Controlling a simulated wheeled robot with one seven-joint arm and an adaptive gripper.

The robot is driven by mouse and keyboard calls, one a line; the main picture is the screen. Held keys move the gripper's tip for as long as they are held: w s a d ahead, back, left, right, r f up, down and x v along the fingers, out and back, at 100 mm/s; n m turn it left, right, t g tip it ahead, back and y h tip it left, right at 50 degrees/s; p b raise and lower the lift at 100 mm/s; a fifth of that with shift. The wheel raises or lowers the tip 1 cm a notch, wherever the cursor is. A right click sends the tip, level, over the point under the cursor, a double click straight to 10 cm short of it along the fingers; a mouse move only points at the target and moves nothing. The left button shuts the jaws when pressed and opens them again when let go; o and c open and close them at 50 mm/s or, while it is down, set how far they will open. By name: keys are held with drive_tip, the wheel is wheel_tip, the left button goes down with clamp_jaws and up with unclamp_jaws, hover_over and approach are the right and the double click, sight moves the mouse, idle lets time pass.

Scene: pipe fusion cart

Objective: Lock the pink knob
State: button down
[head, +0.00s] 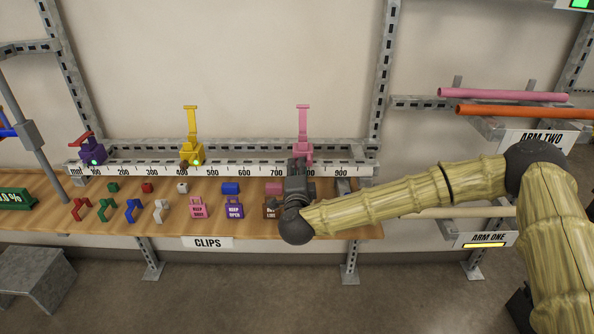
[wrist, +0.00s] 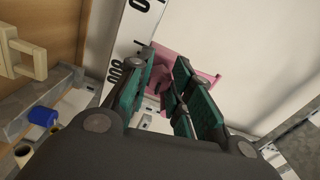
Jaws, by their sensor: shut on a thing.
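The pink clamp (head: 303,143) stands on the numbered rail at about the 800 mark, with its tall handle (head: 303,112) pointing up. My gripper (head: 298,163) is in front of its lower part and hides its knob in the head view. In the wrist view the pink clamp (wrist: 174,58) shows between and behind my green-padded fingers (wrist: 163,78). The fingers are closed on the pink knob, which they mostly cover. Any light on the pink clamp is hidden.
A yellow clamp (head: 191,140) and a purple clamp (head: 93,152) with a red handle stand further left, both with green lights. Clips and tags lie on the wooden shelf (head: 215,222) below the numbered rail (head: 150,170). Pink (head: 500,95) and orange pipes are at right.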

drive_tip(key=c, duration=1.3)
unclamp_jaws()
drive_tip(key=s, duration=1.2)
